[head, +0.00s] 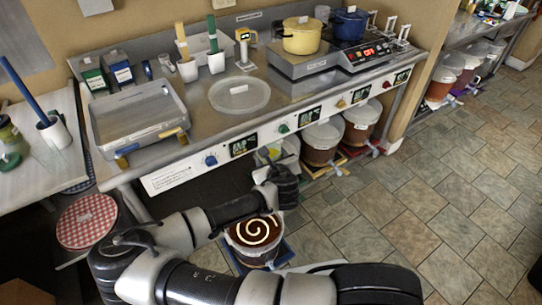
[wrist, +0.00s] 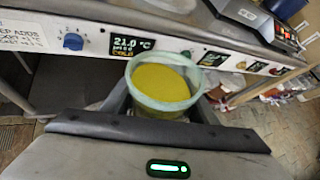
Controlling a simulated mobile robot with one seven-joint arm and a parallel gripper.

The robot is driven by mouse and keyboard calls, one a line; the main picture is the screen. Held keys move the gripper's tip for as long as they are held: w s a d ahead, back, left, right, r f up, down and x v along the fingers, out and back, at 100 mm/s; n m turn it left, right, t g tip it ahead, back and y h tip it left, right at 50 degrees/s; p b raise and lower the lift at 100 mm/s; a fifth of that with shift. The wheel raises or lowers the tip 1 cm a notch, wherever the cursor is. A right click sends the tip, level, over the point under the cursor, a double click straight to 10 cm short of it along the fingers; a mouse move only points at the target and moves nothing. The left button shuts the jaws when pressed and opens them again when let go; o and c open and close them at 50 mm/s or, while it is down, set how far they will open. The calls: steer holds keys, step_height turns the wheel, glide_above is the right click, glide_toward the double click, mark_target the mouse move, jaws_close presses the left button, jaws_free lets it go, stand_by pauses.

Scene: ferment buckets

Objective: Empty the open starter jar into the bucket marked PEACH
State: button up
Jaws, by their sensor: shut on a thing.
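The open starter jar (wrist: 160,84) is a pale green, see-through vessel with yellow contents near its rim. My gripper (wrist: 160,108) is shut on it, with a dark finger on each side. It looks roughly upright. In the head view the jar (head: 268,154) shows beyond my gripper (head: 277,176), in front of the counter's panel. A bucket (head: 255,233) with brown contents and a white spiral on top stands open on the floor on a blue base, below and nearer than my gripper. I cannot read a PEACH mark on any bucket.
Lidded buckets (head: 322,140) stand under the counter to the right, another (head: 360,118) beside them. The counter's front panel (wrist: 55,38) with knobs and displays is close behind the jar. A steel tray (head: 138,115) sits on the counter. Tiled floor (head: 400,200) is free to the right.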

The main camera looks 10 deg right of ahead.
step_height(320, 180, down, 28)
steer(key=d+n+g+h+b, duration=0.2)
steer(key=n+h+b, duration=0.2)
steer(key=b, duration=1.2)
steer(key=shift+s+h, duration=0.3)
steer(key=shift+s, duration=0.15)
stand_by(2.6)
steer(key=shift+d, duration=0.1)
steer(key=shift+d+f+n+g+h, duration=0.1)
steer(key=shift+f+n+g+h, duration=0.2)
steer(key=shift+f+h, duration=0.1)
steer(key=shift+s+f+n+h, duration=0.1)
steer(key=shift+f+n+h, duration=0.4)
